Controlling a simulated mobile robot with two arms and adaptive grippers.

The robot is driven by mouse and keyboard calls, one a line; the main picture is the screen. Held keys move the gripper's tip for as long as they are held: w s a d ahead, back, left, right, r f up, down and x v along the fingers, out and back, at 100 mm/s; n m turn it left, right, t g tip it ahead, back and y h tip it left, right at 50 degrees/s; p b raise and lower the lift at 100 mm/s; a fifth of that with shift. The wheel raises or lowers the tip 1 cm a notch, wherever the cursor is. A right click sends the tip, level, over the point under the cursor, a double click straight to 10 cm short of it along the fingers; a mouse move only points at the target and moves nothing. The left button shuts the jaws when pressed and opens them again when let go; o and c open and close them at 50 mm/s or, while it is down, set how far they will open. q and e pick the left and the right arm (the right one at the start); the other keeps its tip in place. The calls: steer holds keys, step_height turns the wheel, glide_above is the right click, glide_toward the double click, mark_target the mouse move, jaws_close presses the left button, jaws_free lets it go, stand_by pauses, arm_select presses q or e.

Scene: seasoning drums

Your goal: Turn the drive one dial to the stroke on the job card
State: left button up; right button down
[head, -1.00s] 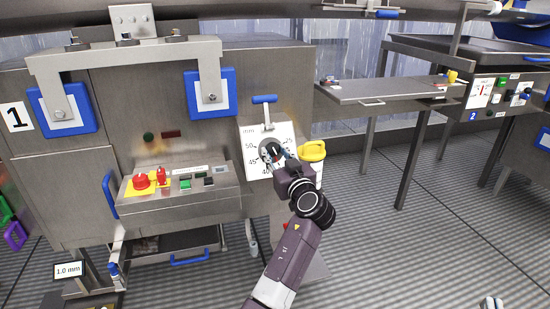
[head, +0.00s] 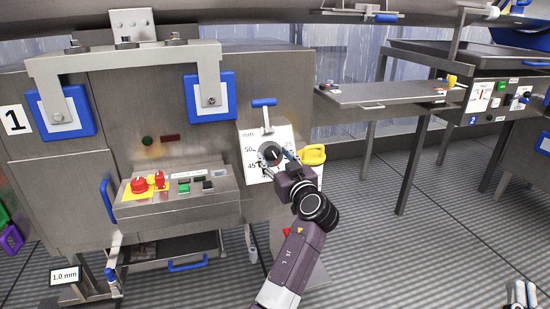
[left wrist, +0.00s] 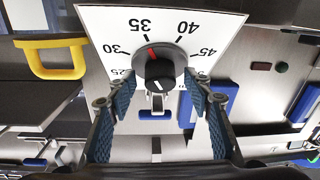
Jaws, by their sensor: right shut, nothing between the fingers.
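The drive one dial (head: 270,153) is a round dark knob on a white scale plate (head: 254,137) on machine 1. In the left wrist view the dial (left wrist: 157,68) has a red mark at about the 35 stroke. My left gripper (head: 279,158) is in front of the dial. Its fingers (left wrist: 158,98) are spread on either side of the knob, apart from it, with nothing between them. My right gripper (head: 520,292) is at the bottom right edge of the head view, shut and empty.
A blue-handled lever (head: 263,102) is above the scale plate, and a yellow handle (head: 313,154) is to its right. A button panel (head: 178,188) with a red stop button is to the left. Striped floor lies open to the right.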

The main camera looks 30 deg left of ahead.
arm_select(q)
steer(key=shift+d, duration=0.1)
steer(key=v, duration=0.7)
steer(key=shift+s, duration=0.2)
steer(key=shift+d, duration=0.1)
